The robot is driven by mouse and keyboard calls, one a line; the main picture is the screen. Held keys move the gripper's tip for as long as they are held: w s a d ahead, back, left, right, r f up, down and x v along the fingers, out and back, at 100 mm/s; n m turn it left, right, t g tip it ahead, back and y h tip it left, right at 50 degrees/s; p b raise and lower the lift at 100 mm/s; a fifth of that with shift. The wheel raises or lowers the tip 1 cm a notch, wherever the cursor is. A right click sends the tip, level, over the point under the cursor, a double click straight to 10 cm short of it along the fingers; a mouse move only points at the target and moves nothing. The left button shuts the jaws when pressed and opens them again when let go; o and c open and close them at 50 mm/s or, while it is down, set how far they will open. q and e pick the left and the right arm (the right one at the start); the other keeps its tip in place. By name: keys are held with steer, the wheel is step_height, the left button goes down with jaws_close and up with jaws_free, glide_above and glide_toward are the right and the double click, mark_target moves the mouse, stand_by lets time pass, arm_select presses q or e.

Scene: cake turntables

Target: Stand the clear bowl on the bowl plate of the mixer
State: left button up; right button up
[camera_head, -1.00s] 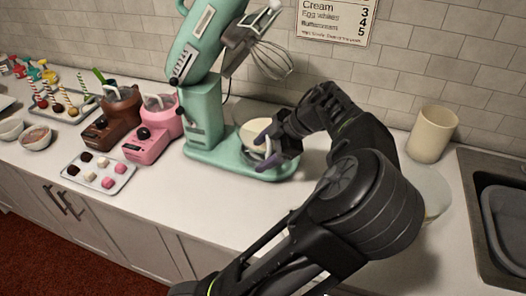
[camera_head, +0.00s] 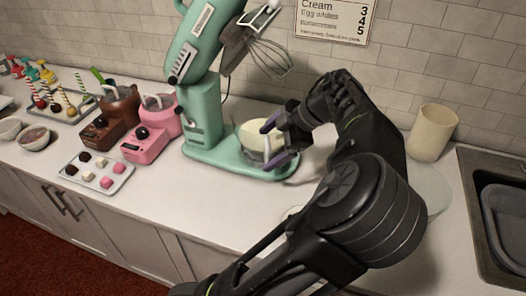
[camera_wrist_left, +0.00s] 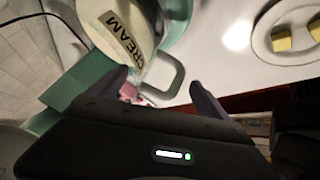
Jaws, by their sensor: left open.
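The bowl (camera_head: 254,135), pale inside with a clear handle, stands upright over the round bowl plate of the teal mixer (camera_head: 203,110); the contact underneath is hidden. In the left wrist view the bowl (camera_wrist_left: 97,22) bears a "CREAM" label, and its handle (camera_wrist_left: 176,77) shows beyond and between my fingers. My left gripper (camera_head: 272,143) is open at the bowl's right side. It also shows open in the left wrist view (camera_wrist_left: 158,85), with a finger on either side of the handle's direction; whether they touch it is unclear. My right gripper is not in view.
The whisk (camera_head: 270,58) hangs from the raised mixer head above the bowl. A pink machine (camera_head: 150,140) and a sweets tray (camera_head: 97,174) stand left. A cream cup (camera_head: 433,133) and the sink (camera_head: 500,210) are right. A dish with yellow pieces (camera_wrist_left: 272,52) shows in the wrist view.

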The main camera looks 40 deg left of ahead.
arm_select(q)
steer(key=v, duration=0.4)
steer(key=shift+r, duration=0.1)
stand_by(0.4)
